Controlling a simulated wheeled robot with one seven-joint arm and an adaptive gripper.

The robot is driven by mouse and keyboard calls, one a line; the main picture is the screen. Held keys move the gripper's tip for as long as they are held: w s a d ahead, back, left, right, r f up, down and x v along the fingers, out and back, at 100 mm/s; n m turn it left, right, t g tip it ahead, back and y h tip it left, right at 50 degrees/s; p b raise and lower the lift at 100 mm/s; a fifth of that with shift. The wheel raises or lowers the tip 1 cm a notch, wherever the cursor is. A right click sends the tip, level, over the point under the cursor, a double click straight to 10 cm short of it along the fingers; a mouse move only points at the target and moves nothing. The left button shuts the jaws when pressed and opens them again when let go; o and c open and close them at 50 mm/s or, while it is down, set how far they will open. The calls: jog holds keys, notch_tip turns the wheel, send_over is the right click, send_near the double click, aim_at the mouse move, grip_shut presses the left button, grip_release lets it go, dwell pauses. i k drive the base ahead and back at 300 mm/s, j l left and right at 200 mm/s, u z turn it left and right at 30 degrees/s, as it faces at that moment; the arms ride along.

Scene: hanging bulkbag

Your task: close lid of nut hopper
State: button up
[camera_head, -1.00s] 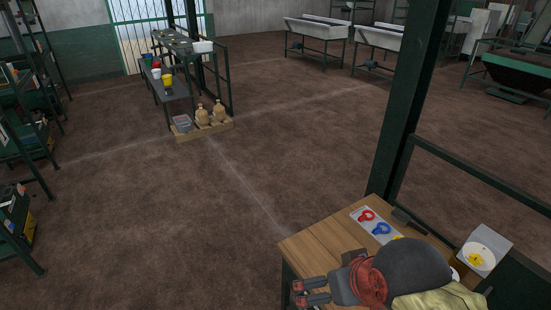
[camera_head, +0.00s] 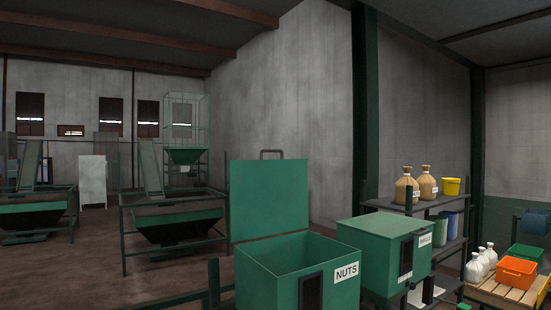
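The nut hopper (camera_head: 272,284) is a green box with a white "NUTS" label on its front, at the lower middle of the head view. Its lid (camera_head: 269,198) stands upright along the hopper's back left side, with a dark handle (camera_head: 271,152) on its top edge. The top of the hopper is open, and its inner walls show. My gripper is not in the present view, so its position relative to the hopper is hidden.
A second green hopper (camera_head: 378,240), its lid shut, stands to the right, its label partly legible. A shelf (camera_head: 399,205) behind it holds brown sacks and buckets. An orange crate (camera_head: 516,271) and white bags (camera_head: 474,268) sit at the right. Green machines (camera_head: 172,215) stand at the left.

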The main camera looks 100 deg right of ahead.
aim_at(267, 197)
jog(key=k+j+z, duration=0.1)
jog(key=z, duration=2.1)
